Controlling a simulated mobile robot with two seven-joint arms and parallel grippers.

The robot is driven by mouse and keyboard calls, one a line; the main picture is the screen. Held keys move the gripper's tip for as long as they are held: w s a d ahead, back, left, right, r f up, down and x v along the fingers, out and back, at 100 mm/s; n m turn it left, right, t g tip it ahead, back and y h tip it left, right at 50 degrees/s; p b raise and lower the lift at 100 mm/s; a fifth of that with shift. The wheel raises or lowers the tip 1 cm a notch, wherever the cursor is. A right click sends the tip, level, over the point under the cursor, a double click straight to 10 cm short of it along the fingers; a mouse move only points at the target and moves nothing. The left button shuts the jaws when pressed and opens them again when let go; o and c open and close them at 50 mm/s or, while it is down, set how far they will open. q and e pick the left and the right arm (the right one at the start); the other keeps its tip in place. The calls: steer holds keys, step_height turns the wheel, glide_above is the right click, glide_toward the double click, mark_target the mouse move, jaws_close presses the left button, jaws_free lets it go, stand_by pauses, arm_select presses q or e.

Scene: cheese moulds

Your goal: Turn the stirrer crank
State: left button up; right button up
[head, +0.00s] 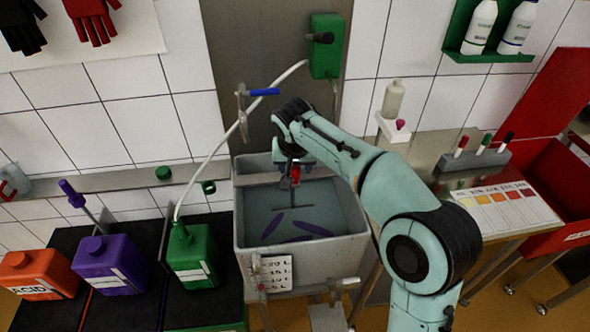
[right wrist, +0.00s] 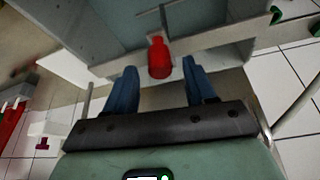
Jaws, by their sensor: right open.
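The stirrer crank's red handle (head: 295,173) stands over the grey tank (head: 240,225), which holds bluish liquid with purple paddle shapes in it. My right gripper (head: 294,163) is above the tank at the red handle and partly hides it. In the right wrist view, the red handle (right wrist: 159,58) shows between and slightly beyond the two blue fingers of the open gripper (right wrist: 160,78). I cannot tell whether a finger touches it. My left gripper is not in view.
A tap with a blue lever (head: 262,92) and a pale hose are behind the tank. Orange, purple and green canisters (head: 195,258) stand at left. At right, a steel table (head: 455,160) carries a colour card and markers. A red cart (head: 550,180) stands beyond it.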

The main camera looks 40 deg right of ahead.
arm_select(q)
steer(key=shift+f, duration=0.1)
arm_select(e)
steer(key=shift+x, duration=1.2)
jaws_close()
steer(key=shift+w+a, duration=0.1)
steer(key=shift+a, duration=0.05)
